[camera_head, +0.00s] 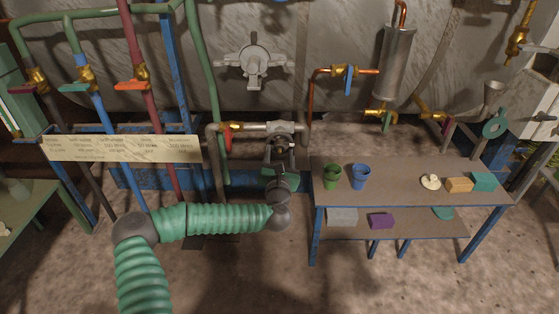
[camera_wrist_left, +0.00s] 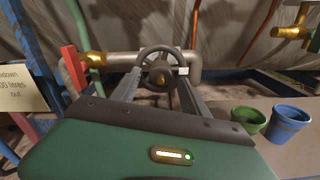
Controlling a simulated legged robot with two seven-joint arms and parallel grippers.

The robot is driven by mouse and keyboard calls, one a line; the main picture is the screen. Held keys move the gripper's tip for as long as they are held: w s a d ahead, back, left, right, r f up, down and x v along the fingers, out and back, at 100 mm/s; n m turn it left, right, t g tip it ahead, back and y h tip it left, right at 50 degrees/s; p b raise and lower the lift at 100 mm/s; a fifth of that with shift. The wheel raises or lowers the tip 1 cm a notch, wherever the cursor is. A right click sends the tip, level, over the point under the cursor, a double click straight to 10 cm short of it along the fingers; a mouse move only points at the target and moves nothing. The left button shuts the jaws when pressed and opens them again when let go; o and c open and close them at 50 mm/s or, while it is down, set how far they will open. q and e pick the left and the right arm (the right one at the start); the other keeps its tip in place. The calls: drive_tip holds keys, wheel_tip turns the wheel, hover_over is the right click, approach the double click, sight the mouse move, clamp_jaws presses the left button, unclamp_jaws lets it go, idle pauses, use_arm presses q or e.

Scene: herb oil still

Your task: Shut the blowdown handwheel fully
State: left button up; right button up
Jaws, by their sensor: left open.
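The blowdown handwheel (camera_wrist_left: 152,52) is a dark, spoked ring with a brass hub, mounted on a grey pipe in the left wrist view. In the head view the handwheel (camera_head: 279,141) is small and partly hidden by my left gripper (camera_head: 280,158). My left gripper (camera_wrist_left: 160,88) is open, its two grey fingers pointing at the wheel, one towards each side of the lower rim. I cannot tell whether the fingertips touch the rim. How far the wheel is turned cannot be read. My right gripper is not in view.
A red lever (camera_wrist_left: 70,60) on a brass valve stands left of the wheel. A label board (camera_head: 122,149) hangs further left across the pipes. Right is a table (camera_head: 400,189) with a green cup (camera_head: 332,176) and a blue cup (camera_head: 361,177). A copper pipe (camera_head: 311,100) rises behind.

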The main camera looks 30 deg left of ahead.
use_arm(q)
drive_tip(key=shift+w+a, duration=0.15)
drive_tip(key=shift+w, duration=0.05)
drive_tip(key=shift+c, duration=0.3)
